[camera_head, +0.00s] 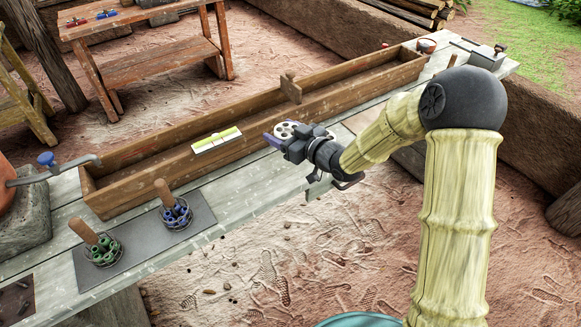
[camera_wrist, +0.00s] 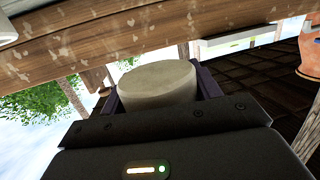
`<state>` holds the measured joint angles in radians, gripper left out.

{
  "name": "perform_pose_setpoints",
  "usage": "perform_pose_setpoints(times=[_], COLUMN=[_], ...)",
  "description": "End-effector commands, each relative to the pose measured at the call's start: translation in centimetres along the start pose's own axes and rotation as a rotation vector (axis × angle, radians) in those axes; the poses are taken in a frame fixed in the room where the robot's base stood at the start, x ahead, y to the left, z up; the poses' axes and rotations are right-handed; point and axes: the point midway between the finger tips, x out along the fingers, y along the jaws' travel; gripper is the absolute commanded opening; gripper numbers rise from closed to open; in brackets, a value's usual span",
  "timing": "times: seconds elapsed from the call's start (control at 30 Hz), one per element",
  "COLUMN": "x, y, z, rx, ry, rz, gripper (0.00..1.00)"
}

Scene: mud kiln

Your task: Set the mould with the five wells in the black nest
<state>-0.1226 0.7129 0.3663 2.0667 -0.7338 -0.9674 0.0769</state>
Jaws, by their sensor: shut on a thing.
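My gripper (camera_head: 284,138) is over the long wooden trough's near side, its purple fingers shut on a round pale mould (camera_head: 287,129) with several dark wells in its top. In the wrist view the mould (camera_wrist: 157,82) is a pale rounded block between the two fingers; its wells do not show there. I cannot make out a black nest for certain. A dark grey mat (camera_head: 150,250) on the bench at left bears two wire holders, one with green pieces (camera_head: 104,250) and one with blue pieces (camera_head: 176,214), each with a wooden handle.
The wooden trough (camera_head: 130,180) runs along the bench, with a white and yellow bar (camera_head: 216,140) across it and an upright wooden divider (camera_head: 290,87). A dark panel (camera_head: 15,298) lies at lower left.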

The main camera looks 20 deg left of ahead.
Motion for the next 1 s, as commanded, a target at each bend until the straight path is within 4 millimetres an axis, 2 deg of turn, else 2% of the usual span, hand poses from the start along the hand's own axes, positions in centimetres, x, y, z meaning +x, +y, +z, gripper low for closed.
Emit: perform_pose_setpoints(times=[0.27, 0.37, 0.63, 1.0], x=[0.0, 0.1, 0.7, 0.8], y=[0.0, 0.0, 0.0, 0.0], z=[-0.1, 0.7, 4.6, 5.1], rx=[0.001, 0.003, 0.003, 0.001], ry=[0.002, 0.001, 0.001, 0.002], rz=[0.000, 0.000, 0.000, 0.001], gripper=[0.33, 0.33, 0.33, 0.33])
